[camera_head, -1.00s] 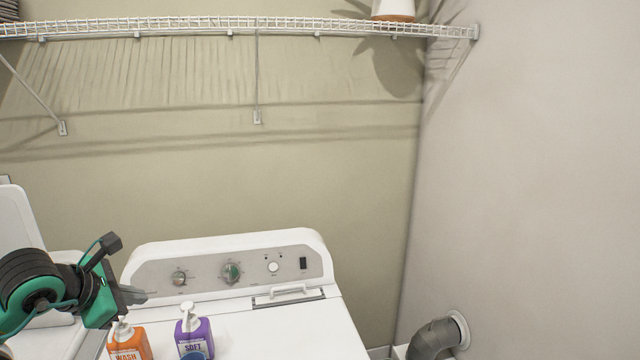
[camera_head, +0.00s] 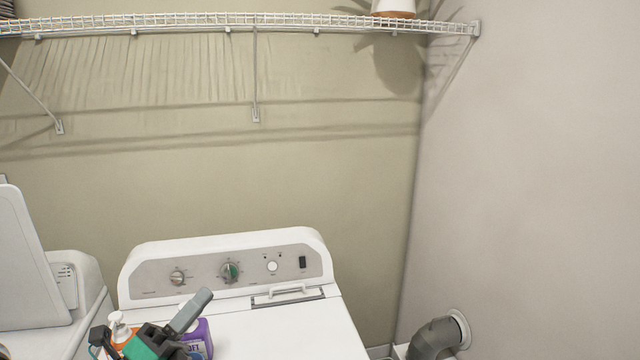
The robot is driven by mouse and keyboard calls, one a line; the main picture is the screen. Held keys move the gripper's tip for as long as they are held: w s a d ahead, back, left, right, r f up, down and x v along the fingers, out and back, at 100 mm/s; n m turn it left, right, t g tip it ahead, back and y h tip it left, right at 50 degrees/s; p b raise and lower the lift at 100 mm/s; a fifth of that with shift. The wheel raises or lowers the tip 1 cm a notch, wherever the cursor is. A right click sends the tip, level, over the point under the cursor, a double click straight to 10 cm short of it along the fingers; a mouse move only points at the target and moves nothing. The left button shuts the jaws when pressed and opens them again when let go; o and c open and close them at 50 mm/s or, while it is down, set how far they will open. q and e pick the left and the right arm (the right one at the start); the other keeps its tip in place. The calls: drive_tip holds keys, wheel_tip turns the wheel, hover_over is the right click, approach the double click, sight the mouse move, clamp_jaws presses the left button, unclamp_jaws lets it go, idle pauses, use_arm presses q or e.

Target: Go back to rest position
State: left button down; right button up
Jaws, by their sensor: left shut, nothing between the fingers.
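My left gripper (camera_head: 190,310) shows low at the left of the head view, green and black with grey fingers. It is shut and empty, with its fingers pointing up and to the right. It covers part of the orange bottle (camera_head: 117,330) with a white pump and part of the purple bottle (camera_head: 203,334). Whether it touches either bottle, I cannot tell. My right gripper is not in view.
A white dryer (camera_head: 290,330) with a knob panel fills the lower middle. A white machine with a raised lid (camera_head: 25,265) stands at the left. A wire shelf (camera_head: 280,22) runs along the wall above, bearing a pot (camera_head: 394,8). A grey vent pipe (camera_head: 433,338) is at the lower right.

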use_arm(q)
drive_tip(key=s+a+f+n+g+y, duration=0.2)
drive_tip(key=a+f+n+y, duration=0.3)
drive_tip(key=f+n+y, duration=0.65)
drive_tip(key=s+a+f+n+g+y, duration=0.15)
drive_tip(key=a+f+n+y, duration=0.5)
drive_tip(key=n, duration=0.75)
drive_tip(key=s+d+f+n+g+h, duration=0.2)
drive_tip(key=s+d+f+g, duration=0.3)
drive_tip(key=s+f, duration=0.45)
drive_tip(key=s+d+f+n+g+h, duration=0.1)
drive_tip(key=s+d+f+n+g, duration=0.15)
drive_tip(key=s+f+g, duration=0.55)
drive_tip(key=s+f+b, duration=0.3)
drive_tip(key=f+b, duration=0.2)
drive_tip(key=f, duration=3.3)
drive_tip(key=s+a+f+b, duration=0.1)
drive_tip(key=s+f+b, duration=0.1)
drive_tip(key=s+f, duration=0.7)
drive_tip(key=s+a+f+b, duration=0.2)
drive_tip(key=s+f+b, duration=0.1)
drive_tip(key=s+f, duration=0.7)
wheel_tip(320, 180, down, 4)
drive_tip(key=shift+a+f+m, duration=0.2)
drive_tip(key=shift+m, duration=0.1)
